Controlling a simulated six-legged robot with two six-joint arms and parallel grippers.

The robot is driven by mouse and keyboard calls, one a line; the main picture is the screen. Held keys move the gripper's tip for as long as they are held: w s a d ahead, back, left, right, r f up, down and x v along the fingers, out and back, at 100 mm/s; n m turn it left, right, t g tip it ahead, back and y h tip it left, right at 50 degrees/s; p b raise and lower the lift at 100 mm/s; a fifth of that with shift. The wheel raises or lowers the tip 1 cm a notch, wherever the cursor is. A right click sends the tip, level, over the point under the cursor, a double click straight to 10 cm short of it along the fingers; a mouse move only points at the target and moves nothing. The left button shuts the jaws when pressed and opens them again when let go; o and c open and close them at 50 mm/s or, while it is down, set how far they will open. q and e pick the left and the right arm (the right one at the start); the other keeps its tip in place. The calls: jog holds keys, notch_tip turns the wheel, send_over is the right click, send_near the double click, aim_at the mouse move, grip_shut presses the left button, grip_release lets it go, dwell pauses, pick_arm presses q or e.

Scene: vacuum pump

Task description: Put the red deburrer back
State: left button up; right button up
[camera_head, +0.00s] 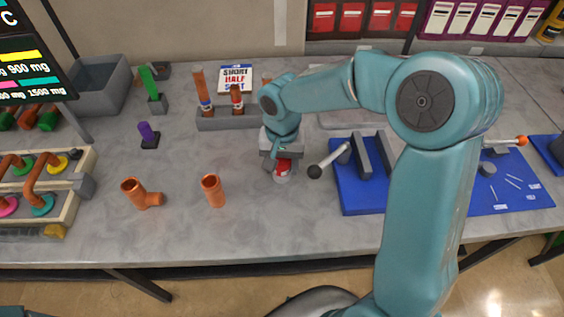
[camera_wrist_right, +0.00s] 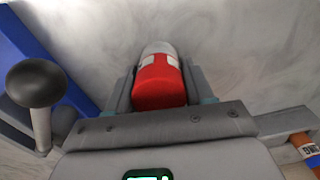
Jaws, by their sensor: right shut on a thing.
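The red deburrer (camera_head: 283,167) is beside the blue vise mat, near the middle of the table. It shows larger in the right wrist view (camera_wrist_right: 160,85), with a red body, a white patch and a paler grey far end. My right gripper (camera_head: 279,153) points down and is shut on it, with a finger on each side. A small pale grey part shows below the red in the head view; I cannot tell whether it belongs to the deburrer or is a holder under it. My left gripper is not in view.
A vise with a black-knobbed handle (camera_head: 315,171) stands close right on a blue mat (camera_head: 362,200). A grey rack (camera_head: 228,122) with copper-coloured tools stands behind. Copper fittings (camera_head: 213,190) stand at left. The table front is clear below the gripper.

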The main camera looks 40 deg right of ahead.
jog(key=shift+d+f, duration=0.1)
jog(key=shift+f, duration=0.15)
jog(key=o, duration=1.1)
jog(key=shift+r, duration=0.1)
notch_tip(320, 180, up, 12)
jog(key=shift+r, duration=0.2)
jog(key=shift+s, duration=0.15)
